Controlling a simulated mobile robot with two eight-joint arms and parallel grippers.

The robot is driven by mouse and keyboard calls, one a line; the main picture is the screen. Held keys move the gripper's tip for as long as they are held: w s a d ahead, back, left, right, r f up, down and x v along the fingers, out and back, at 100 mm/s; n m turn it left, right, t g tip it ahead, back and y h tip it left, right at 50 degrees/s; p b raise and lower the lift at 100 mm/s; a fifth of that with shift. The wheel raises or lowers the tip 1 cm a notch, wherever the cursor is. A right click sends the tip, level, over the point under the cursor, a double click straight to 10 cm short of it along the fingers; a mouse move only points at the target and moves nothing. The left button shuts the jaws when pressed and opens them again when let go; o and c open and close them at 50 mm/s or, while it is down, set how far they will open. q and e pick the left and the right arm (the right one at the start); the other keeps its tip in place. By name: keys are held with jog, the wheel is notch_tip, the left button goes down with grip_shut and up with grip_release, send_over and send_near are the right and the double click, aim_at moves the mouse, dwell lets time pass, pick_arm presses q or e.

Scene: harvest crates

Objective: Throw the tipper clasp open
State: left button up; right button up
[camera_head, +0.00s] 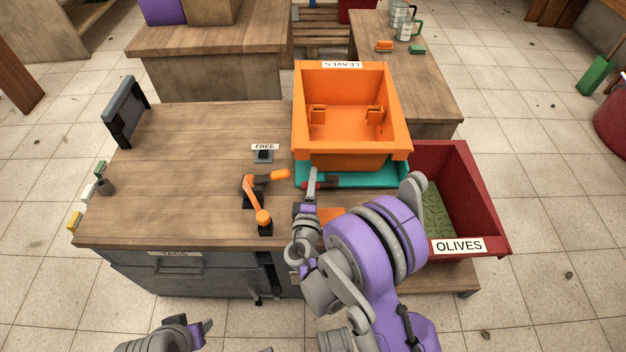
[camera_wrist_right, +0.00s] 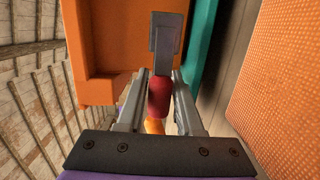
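The tipper clasp shows in the right wrist view as a red grip (camera_wrist_right: 159,97) on a grey metal plate (camera_wrist_right: 165,45), beside the orange crate. In the head view only a small red and dark part (camera_head: 326,183) shows at the front of the teal tipper plate (camera_head: 355,178). My right gripper (camera_head: 312,182) is at the clasp. In the wrist view its two fingers (camera_wrist_right: 159,85) stand either side of the red grip, with narrow gaps visible, so it looks open around it. My left gripper (camera_head: 203,328) is partly in view at the bottom edge; its fingers are unclear.
The orange LEAVES crate (camera_head: 400,130) stands on the tipper plate. The red OLIVES crate (camera_head: 485,215) is lower at the right. An orange-handled lever (camera_head: 257,200) stands left of my right gripper, near a FREE label (camera_head: 265,147). The bench top (camera_head: 190,160) at left is mostly clear.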

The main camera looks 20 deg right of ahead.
jog(key=shift+o, duration=1.4)
jog(key=v, duration=0.5)
jog(key=shift+s+a, duration=0.2)
jog(key=b+v, duration=0.2)
jog(key=v, duration=0.2)
jog(key=shift+f, duration=0.15)
jog(key=shift+s+a+b, duration=0.15)
jog(key=shift+s+b, duration=0.15)
jog(key=shift+s, duration=0.35)
